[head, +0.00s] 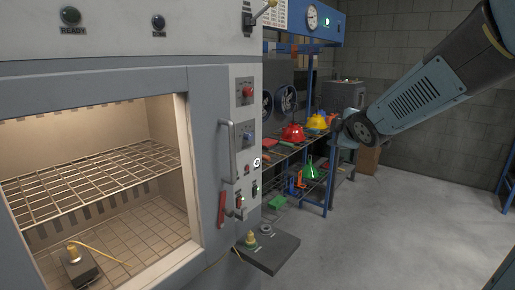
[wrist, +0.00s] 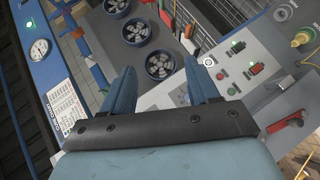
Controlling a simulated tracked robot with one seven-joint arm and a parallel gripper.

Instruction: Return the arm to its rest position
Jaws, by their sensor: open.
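My gripper shows in the wrist view (wrist: 160,85), with two blue fingers spread apart and nothing between them. Beyond the fingers are a blue-framed workbench and a light grey control panel (wrist: 235,80), seen tilted. In the head view my arm reaches in from the upper right, pointing down and left. Its end is near the right end of the bench, in front of the grey wall. The fingers cannot be made out in the head view.
A grey cabinet (head: 220,100) with an open lit chamber and wire rack (head: 90,185) fills the left. A dark shelf (head: 268,254) juts from its side. The bench holds a red hood (head: 293,133), a yellow hood (head: 317,122) and a green funnel (head: 310,168). The floor (head: 400,220) at right is clear.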

